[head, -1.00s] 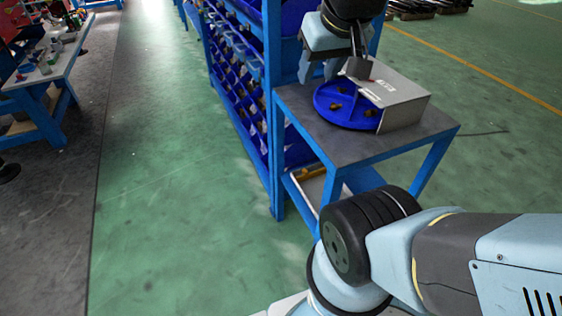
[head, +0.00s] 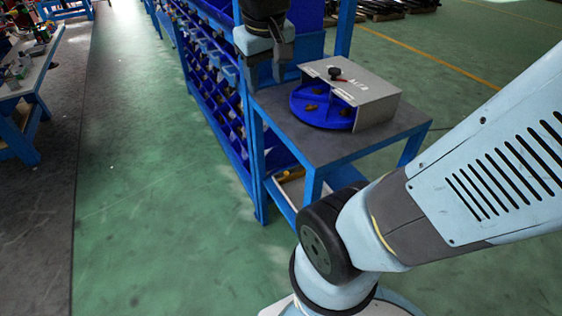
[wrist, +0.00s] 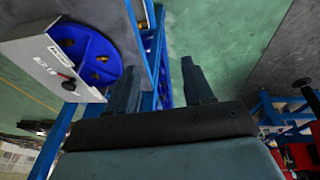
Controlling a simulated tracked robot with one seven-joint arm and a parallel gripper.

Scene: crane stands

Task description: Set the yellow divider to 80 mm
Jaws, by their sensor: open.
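My gripper (head: 266,74) is open and empty, with its fingers pointing down, to the left of the grey cover plate. Its two fingers also show apart in the wrist view (wrist: 160,78). No divider can be made out clearly. A small yellow piece (head: 291,174) shows on the stand's lower shelf, too small to identify. A blue round disc (head: 308,112) with several brownish-yellow pieces lies on the stand's top, partly hidden under the grey cover plate (head: 374,94). A black knob (head: 337,74) sits on the plate, beside a label too small to read; it also shows in the wrist view (wrist: 68,85).
The stand (head: 345,147) has a dark top and blue legs. A blue rack of bins (head: 218,85) stands close behind and left of it. A workbench (head: 28,75) stands at far left. The green floor (head: 160,200) between is clear.

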